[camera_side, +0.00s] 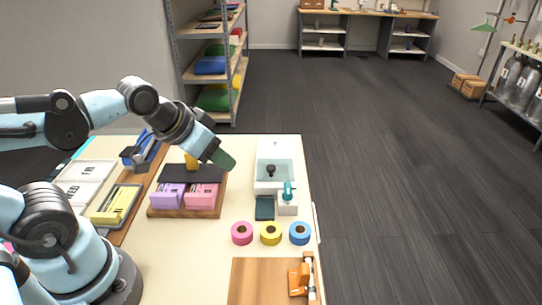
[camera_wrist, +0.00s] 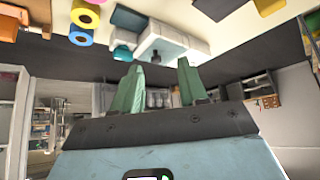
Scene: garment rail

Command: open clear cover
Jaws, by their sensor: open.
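A white box unit (camera_side: 273,150) stands at the right of the table, with a clear, faintly tinted cover (camera_side: 284,170) on its top. A dark knob (camera_side: 270,170) shows at the cover. The unit also shows upside down in the wrist view (camera_wrist: 172,38), with the dark knob (camera_wrist: 153,58) near it. My gripper (camera_side: 226,160) is in the air to the left of the unit, apart from the cover. Its two green fingers stand apart with nothing between them in the wrist view (camera_wrist: 160,72).
A wooden tray with purple and pink blocks (camera_side: 205,193) stands left of the unit. A teal tap-like part (camera_side: 288,190) and a dark teal pad (camera_side: 265,208) are at its front. Pink, yellow and blue tape rolls (camera_side: 271,233) lie nearer. A wooden board (camera_side: 262,280) is at the front.

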